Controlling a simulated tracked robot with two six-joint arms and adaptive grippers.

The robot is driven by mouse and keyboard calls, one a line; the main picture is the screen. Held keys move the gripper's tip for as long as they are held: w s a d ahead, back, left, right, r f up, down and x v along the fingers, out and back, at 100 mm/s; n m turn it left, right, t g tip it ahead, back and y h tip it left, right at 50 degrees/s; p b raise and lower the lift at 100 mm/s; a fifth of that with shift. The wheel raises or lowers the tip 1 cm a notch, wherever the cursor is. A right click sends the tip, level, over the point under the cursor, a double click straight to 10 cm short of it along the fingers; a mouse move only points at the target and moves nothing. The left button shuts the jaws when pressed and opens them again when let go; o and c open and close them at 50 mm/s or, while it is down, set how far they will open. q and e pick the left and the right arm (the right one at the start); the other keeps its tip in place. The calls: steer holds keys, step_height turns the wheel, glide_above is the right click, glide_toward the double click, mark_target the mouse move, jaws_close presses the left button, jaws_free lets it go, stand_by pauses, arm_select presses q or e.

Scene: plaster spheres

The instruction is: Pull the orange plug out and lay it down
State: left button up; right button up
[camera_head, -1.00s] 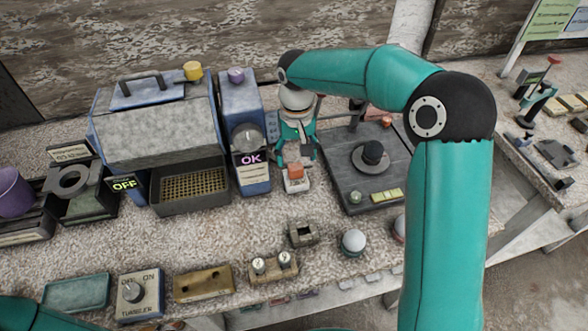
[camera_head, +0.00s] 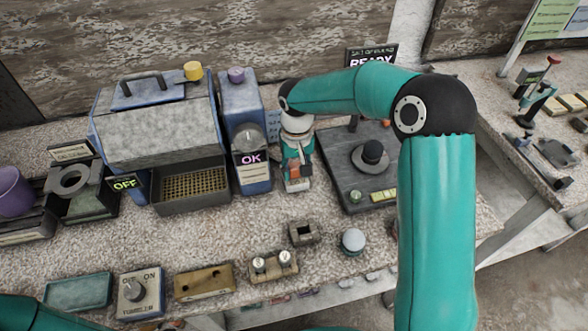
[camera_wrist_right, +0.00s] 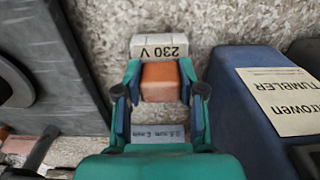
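The orange plug (camera_wrist_right: 160,82) sits against a white block marked 230 V (camera_wrist_right: 158,46) in the right wrist view. My right gripper (camera_wrist_right: 160,78) has one finger on each side of the plug, with no gap showing at either side.
A dark plate with a round black knob (camera_head: 371,155) stands right of the gripper.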

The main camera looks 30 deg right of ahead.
mark_target(296, 167)
steer(key=shift+c, duration=1.4)
steer(key=o, duration=0.4)
jaws_close()
steer(key=shift+r, duration=0.1)
steer(key=shift+r, duration=0.15)
steer(key=shift+r+p, duration=1.75)
steer(key=shift+r, duration=0.55)
